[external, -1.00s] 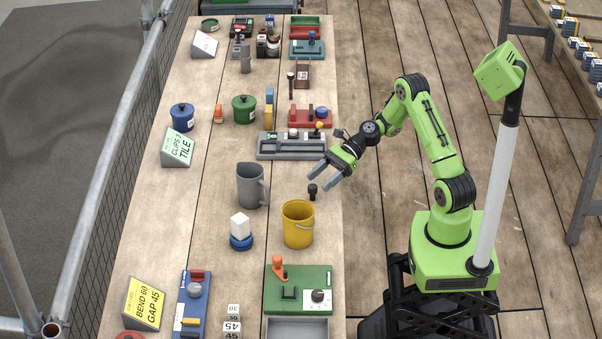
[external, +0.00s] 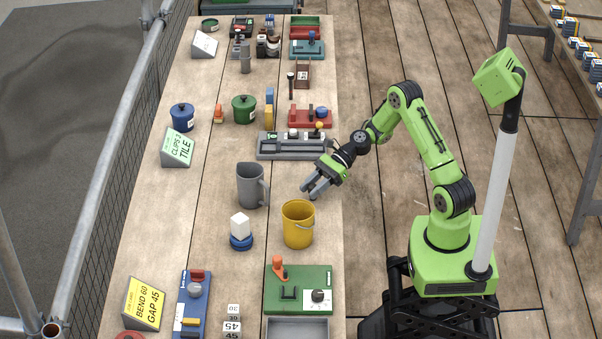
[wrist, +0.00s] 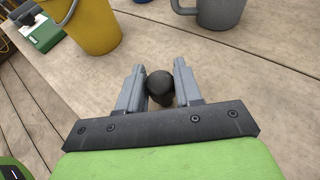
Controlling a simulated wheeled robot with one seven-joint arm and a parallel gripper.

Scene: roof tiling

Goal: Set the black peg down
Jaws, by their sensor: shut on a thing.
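The black peg, with a round knob top, shows in the wrist view (wrist: 160,86) between the two grey fingers of my gripper (wrist: 160,80). My gripper is shut on it. In the external view my gripper (external: 314,188) is low over the table's right part, just behind the yellow bucket, and its fingers mostly hide the peg. I cannot tell whether the peg's foot touches the table.
The yellow bucket (external: 298,226) stands close in front of my gripper. A grey jug (external: 251,187) stands to the left. A grey panel with knobs (external: 290,147) lies behind. The wooden table (external: 215,205) has bare room between jug and panel.

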